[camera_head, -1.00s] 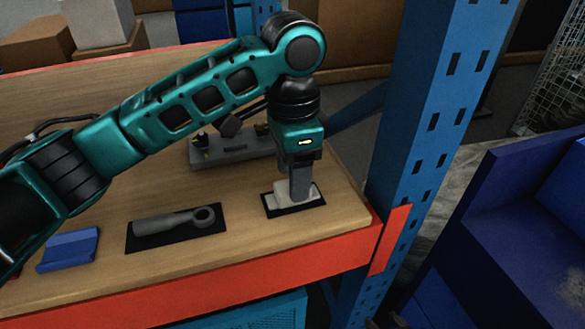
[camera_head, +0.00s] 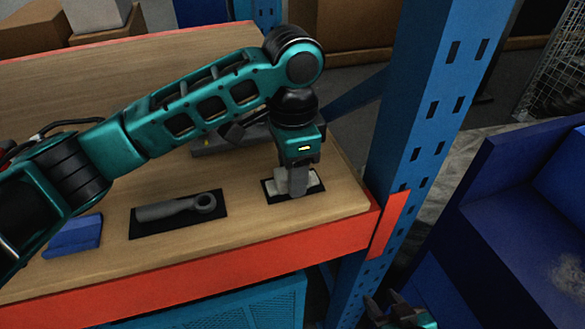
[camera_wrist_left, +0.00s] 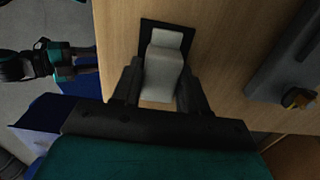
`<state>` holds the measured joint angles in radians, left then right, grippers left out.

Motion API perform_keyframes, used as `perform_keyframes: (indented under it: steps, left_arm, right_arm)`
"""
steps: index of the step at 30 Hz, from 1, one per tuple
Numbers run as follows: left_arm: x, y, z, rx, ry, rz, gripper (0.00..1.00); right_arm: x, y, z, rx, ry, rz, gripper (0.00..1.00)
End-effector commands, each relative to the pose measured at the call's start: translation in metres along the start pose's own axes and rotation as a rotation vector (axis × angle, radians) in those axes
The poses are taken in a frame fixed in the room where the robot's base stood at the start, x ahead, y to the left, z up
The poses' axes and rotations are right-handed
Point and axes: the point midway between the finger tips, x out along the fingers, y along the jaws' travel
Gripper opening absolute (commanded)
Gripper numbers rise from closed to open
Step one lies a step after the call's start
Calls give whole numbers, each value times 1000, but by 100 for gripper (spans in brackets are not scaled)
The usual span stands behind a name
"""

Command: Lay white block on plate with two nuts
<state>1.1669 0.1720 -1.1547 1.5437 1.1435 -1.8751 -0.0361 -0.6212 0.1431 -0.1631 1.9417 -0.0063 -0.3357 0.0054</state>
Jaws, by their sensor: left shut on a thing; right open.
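The white block (camera_head: 312,181) is on a small black mat near the table's right front corner. My left gripper (camera_head: 298,188) points down over it, with its fingers shut on the block's sides. In the left wrist view the white block (camera_wrist_left: 162,72) lies between the two dark fingers, its far end over the black mat. A grey plate (camera_head: 215,145) lies behind, partly hidden by my left arm. In the left wrist view the plate (camera_wrist_left: 275,70) carries a brass-coloured part; I cannot count its nuts. My right gripper (camera_head: 403,312) is open and empty, low in the picture.
A grey ring-ended part (camera_head: 175,208) lies on another black mat, left of the block. A blue block (camera_head: 75,237) is at the left front. A blue rack post (camera_head: 420,110) stands just right of the table's orange front edge (camera_head: 215,262).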

Motion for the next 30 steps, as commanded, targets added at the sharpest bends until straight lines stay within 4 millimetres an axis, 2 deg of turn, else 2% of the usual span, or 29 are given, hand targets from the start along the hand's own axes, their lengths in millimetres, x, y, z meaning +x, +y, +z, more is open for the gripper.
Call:
perform_keyframes:
  steps: [11, 23, 30]
  left_arm:
    - [-3, 0, 0, 0, 1, -1, 11]
    - [-28, 0, 0, 0, 1, 0, 11]
    - [-43, 0, 0, 0, 3, -1, 11]
  right_arm:
    - [-2, 0, 1, 1, -7, 0, 43]
    - [-20, 0, -24, 1, -8, 0, 43]
    - [-18, 0, -22, 1, -6, 0, 43]
